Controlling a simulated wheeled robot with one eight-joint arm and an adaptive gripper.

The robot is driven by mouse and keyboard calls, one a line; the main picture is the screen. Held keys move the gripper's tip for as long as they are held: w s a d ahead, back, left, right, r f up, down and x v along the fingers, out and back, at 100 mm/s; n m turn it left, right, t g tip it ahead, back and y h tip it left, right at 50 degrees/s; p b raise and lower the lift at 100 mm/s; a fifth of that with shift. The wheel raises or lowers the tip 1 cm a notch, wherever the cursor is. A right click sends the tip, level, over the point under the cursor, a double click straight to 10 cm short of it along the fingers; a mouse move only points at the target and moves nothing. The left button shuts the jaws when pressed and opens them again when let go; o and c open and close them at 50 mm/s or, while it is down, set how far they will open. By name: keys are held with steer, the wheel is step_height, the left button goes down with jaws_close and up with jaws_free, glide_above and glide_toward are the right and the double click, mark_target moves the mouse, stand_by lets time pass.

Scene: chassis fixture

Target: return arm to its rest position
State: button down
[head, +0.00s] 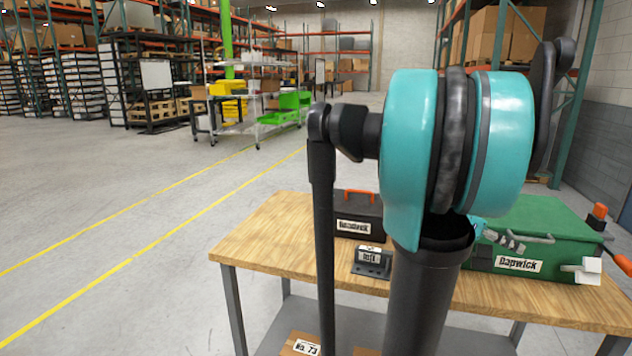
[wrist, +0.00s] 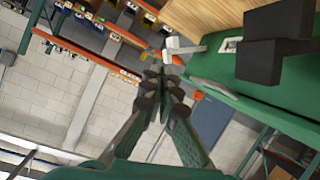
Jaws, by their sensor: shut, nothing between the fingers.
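My gripper (wrist: 163,88) shows in the wrist view with its dark, jointed fingers brought together and nothing between them. It is clear of the table things in that view, with wall and shelving behind it. In the head view my teal and black arm fills the right of centre and stands in front of the wooden table (head: 270,235). It hides part of the table and much of the gripper.
A green case (head: 540,215) labelled Dapwick stands on the table's right, with white and orange items beside it. A dark toolbox (head: 355,212) with an orange handle and a small labelled block (head: 372,262) stand left of my arm. Open floor lies left of the table.

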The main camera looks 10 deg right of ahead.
steer(key=w+a+f+n+t+y, duration=0.4)
steer(key=a+f+n, duration=0.4)
steer(key=a, duration=0.5)
steer(key=w+a+f+n+t+y, duration=0.4)
steer(key=a+f+n, duration=0.2)
steer(key=a+f, duration=0.65)
steer(key=s+a+f+n+t+y, duration=0.1)
steer(key=a+n+y, duration=0.3)
steer(key=a, duration=1)
steer(key=shift+s+a+f+n+t, duration=0.3)
steer(key=shift+s+f+n+t, duration=0.1)
steer(key=shift+s+f+n, duration=0.15)
